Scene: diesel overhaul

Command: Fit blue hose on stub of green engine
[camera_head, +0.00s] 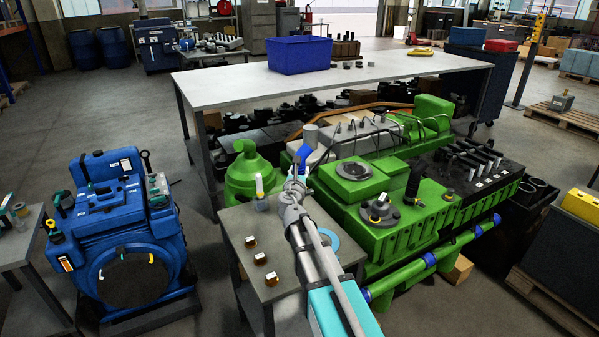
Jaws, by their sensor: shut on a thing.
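The green engine (400,224) fills the middle right of the head view. A grey upright pipe end (311,132), possibly the stub, stands near its back left corner. My gripper (299,171) is beside the engine's left side, at the far end of my arm. It is shut on the blue hose (304,153), a short bent piece that points up from the jaws. The hose appears just below the grey pipe end in the picture. I cannot tell whether they touch. The fingers are small and partly hidden by my wrist.
A long bench (225,82) runs behind the engine. A blue engine (128,240) stands left.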

